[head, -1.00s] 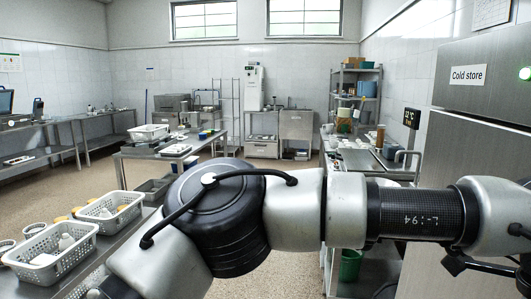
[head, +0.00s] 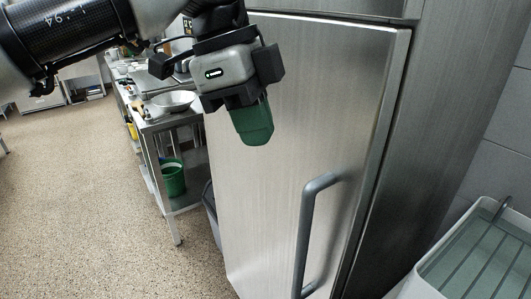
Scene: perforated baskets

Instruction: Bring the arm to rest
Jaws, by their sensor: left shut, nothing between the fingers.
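My left arm comes in from the upper left, and my left gripper (head: 252,124) hangs at the top middle of the head view. Its green fingers are together, point down and hold nothing. The gripper shows in front of the steel door of the cold store (head: 262,190); I cannot tell the exact gap to the door. My right gripper is not in view.
The closed steel door has a grey vertical handle (head: 309,235). A steel table (head: 157,122) with a metal bowl (head: 174,101) stands left of it, with a green bucket (head: 173,178) on its lower shelf. A pale ribbed basin (head: 470,262) is at lower right. Floor at left is clear.

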